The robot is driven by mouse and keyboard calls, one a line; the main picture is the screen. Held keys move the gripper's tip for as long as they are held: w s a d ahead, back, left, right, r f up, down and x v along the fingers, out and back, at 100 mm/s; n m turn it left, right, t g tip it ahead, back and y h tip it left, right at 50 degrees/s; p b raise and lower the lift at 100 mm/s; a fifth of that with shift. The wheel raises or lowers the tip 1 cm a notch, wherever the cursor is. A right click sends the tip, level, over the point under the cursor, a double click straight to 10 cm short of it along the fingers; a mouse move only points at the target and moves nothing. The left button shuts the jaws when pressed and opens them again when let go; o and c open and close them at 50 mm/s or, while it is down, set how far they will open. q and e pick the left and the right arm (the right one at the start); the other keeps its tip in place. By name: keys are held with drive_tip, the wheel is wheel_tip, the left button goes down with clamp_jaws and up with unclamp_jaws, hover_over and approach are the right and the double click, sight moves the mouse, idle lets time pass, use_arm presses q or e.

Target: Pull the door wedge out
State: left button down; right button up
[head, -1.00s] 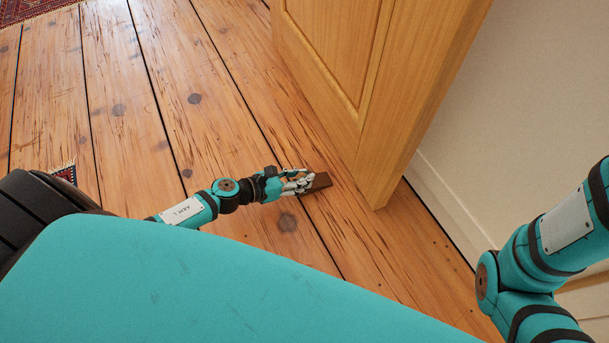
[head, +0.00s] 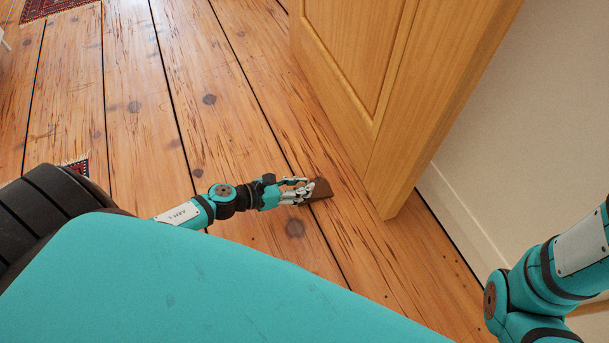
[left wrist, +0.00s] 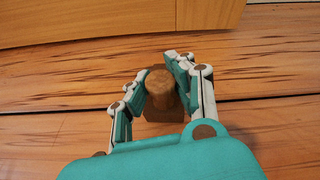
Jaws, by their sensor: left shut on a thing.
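The brown door wedge (head: 320,189) lies on the plank floor, apart from the near bottom edge of the wooden door (head: 385,150). My left gripper (head: 305,191) is shut on the wedge. In the left wrist view, the two fingers sit on either side of a round knob on the wedge (left wrist: 160,88), and the door's bottom edge (left wrist: 120,20) is beyond it with bare floor between. Part of the wedge is hidden by the fingers. Only links of my right arm show at the right of the head view; its gripper is out of the picture.
A pale wall with a white skirting board (head: 465,210) runs behind the door at the right. Patterned red rugs lie at the top left (head: 55,8) and the left (head: 78,167). The plank floor (head: 150,110) left of the door is clear.

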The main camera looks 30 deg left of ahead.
use_arm(q)
drive_tip(key=shift+s+a+f+b, duration=0.2)
drive_tip(key=shift+s+a+b, duration=0.2)
drive_tip(key=shift+s+a, duration=0.85)
drive_tip(key=shift+s+d, duration=0.1)
drive_tip(key=c, duration=1.1)
unclamp_jaws()
drive_tip(key=shift+r, duration=0.1)
drive_tip(key=v, duration=1.2)
